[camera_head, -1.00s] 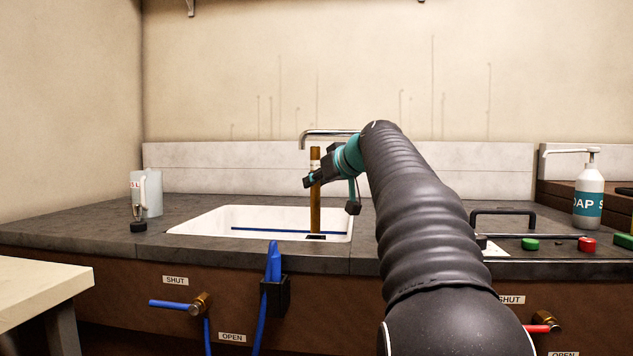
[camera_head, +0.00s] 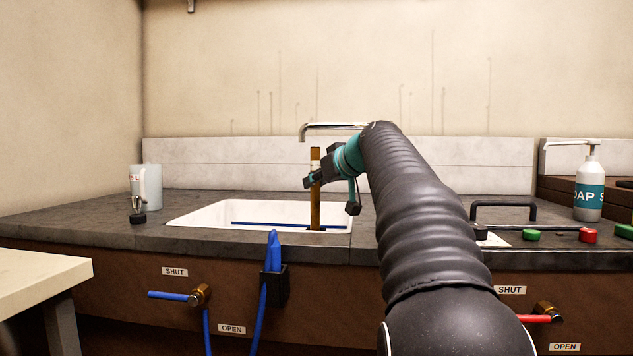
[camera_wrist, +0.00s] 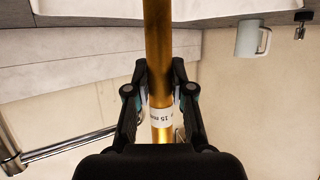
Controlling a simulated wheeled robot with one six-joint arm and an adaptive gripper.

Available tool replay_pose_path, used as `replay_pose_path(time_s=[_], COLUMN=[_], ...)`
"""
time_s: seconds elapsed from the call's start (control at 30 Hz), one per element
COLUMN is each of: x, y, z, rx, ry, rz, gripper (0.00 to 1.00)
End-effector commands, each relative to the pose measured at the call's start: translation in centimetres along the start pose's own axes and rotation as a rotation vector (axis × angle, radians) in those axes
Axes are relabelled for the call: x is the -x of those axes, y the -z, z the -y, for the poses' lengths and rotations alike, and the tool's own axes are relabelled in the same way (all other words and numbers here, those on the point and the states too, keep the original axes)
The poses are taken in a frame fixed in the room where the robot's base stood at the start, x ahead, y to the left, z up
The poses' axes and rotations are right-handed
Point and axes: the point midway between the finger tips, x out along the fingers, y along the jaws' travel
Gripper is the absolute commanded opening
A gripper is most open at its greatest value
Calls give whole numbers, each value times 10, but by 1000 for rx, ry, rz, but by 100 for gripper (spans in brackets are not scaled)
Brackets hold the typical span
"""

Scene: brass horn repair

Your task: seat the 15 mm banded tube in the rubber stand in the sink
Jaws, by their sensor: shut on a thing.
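The brass tube (camera_head: 315,215) stands about upright over the front right part of the white sink (camera_head: 195,217). My gripper (camera_head: 313,180) is shut on its upper half, just below a pale band. In the wrist view the tube (camera_wrist: 158,40) runs between both fingers of my gripper (camera_wrist: 160,85), and its white label reads "15 mm". The tube's lower end drops behind the sink's front rim. The rubber stand is hidden there, so I cannot tell whether the tube touches it.
The chrome faucet (camera_head: 335,126) reaches close behind the tube's top. A blue rod (camera_head: 265,224) lies in the sink. A black holder (camera_head: 275,287) with a blue hose hangs on the counter front.

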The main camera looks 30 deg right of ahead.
Motion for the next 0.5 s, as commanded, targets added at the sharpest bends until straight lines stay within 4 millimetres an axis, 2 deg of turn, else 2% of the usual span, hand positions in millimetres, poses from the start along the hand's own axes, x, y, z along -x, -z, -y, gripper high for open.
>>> replay_pose_path(time_s=[0.5], x=[-4], y=[-11], z=[0], rx=[0], ry=[0], rz=[-1], gripper=[0])
